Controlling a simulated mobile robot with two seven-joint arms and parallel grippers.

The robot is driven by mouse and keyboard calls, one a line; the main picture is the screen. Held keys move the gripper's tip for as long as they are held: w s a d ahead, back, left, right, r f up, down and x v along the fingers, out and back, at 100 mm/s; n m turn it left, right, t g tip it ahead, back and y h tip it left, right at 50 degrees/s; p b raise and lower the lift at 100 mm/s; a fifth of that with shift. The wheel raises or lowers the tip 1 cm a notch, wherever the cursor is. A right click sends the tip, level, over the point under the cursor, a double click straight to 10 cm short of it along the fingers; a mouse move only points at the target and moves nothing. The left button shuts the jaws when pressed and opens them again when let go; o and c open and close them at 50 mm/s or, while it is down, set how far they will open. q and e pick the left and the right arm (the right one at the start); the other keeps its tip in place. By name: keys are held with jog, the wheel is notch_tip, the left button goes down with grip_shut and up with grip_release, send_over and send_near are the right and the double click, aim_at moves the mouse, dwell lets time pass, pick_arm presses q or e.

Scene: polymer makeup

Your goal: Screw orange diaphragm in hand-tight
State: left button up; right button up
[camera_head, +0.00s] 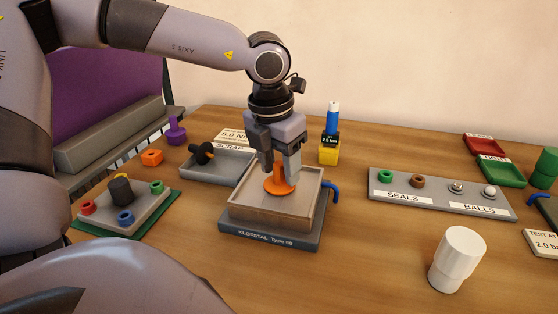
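The orange diaphragm (272,186) is a flat disc with a raised middle and stands inside a shallow tan square tray. The tray (262,217) rests on a grey base labelled KLOPSTAL Type 80 (268,238). My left gripper (279,172) points down over the diaphragm, with its fingers on either side of the raised middle. Whether the fingers press on it cannot be told, as they hide part of it. My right gripper is not in view.
A scrap tray (221,171) with a black part stands behind left. A green board (160,207) with coloured rings is at left. A yellow-and-blue tool (329,148) stands behind. A seals-and-balls tray (433,204) and a white cup (457,260) are at right. The front table is clear.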

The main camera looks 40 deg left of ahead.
aim_at(274, 184)
pick_arm(q)
grip_shut()
jog(key=shift+m, duration=0.9)
jog(key=shift+m, duration=0.5)
jog(key=shift+o, duration=0.9)
grip_release()
notch_tip(274, 184, up, 7)
jog(key=s, duration=0.1)
jog(key=shift+a, duration=0.15)
